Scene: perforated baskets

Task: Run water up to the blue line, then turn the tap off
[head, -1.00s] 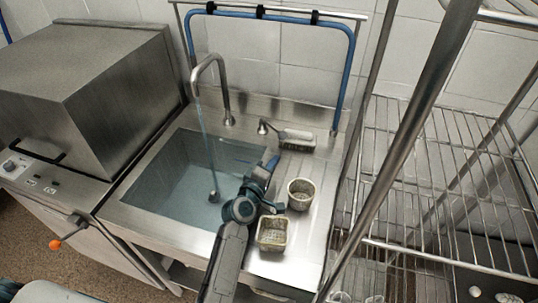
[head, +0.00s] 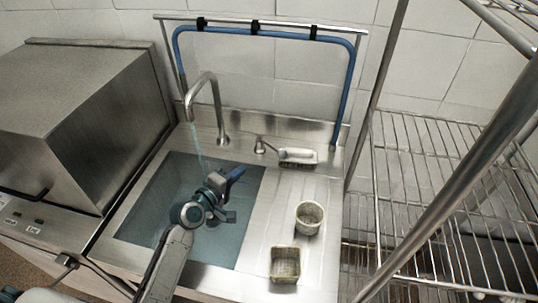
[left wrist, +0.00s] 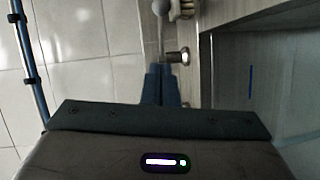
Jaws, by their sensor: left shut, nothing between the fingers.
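The curved metal tap (head: 216,110) stands behind the sink, and a thin water stream (head: 198,148) runs from its spout. Bluish water lies in the sink basin (head: 150,205). A small lever (head: 262,147) sits on the ledge right of the spout's base; a rounded knob and metal base (left wrist: 178,57) show in the left wrist view. The blue line (left wrist: 250,82) shows there on the basin wall; I cannot tell how the water stands against it. My left gripper (head: 238,174) is shut and empty, over the basin's right part, in front of the lever and apart from it. My right gripper is out of view.
A brush (head: 298,156) lies on the ledge just right of the lever. A round perforated basket (head: 309,217) and a square one (head: 285,264) stand on the drainboard. A wire rack (head: 430,200) stands at the right, a steel machine (head: 85,110) at the left.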

